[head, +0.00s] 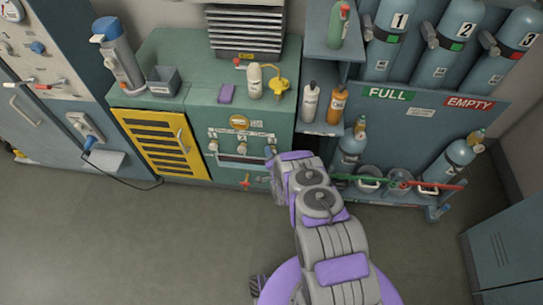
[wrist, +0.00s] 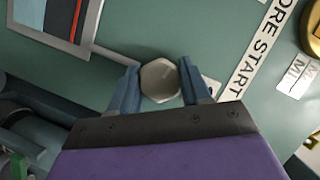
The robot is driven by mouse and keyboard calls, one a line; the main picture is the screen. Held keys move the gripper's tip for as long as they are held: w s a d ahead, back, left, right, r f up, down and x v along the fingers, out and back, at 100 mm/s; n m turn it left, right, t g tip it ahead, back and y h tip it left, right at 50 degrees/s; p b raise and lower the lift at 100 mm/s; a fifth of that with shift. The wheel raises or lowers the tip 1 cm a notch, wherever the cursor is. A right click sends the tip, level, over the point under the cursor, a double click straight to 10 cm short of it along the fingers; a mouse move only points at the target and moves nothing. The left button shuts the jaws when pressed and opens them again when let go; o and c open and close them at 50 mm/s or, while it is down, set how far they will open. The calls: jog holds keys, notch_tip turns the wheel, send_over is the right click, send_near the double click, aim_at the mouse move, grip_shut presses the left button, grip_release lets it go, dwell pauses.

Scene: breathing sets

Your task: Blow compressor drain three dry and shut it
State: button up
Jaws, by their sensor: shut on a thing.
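The green compressor cabinet (head: 200,118) stands at the wall in the head view. Its front carries a labelled row with two pale drain knobs in clear sight, a left one (head: 213,146) and a middle one (head: 241,146). My gripper (head: 269,152) is at the right end of this row, and my arm hides part of the panel there. In the wrist view a pale hexagonal knob (wrist: 160,81) sits between the two blue fingers of my gripper (wrist: 159,87), which are shut on it. I cannot tell whether the drain is open or closed.
A yellow louvred panel (head: 160,142) is left of the drains. A red-handled valve (head: 245,181) sits low under them. The rack (head: 405,180) with gas cylinders, FULL and EMPTY signs and a red bar is at right. The floor (head: 170,240) in front is clear.

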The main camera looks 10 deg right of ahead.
jog(key=shift+f+m, duration=0.15)
jog(key=shift+m, duration=0.15)
dwell(0.4)
jog(key=o, duration=1.1)
jog(key=shift+c, duration=0.2)
jog(key=shift+s, duration=0.1)
jog(key=p+v, duration=0.3)
jog(key=v, duration=1.4)
jog(key=shift+d+f, duration=0.15)
jog(key=shift+d, duration=0.05)
jog(key=shift+s, duration=0.1)
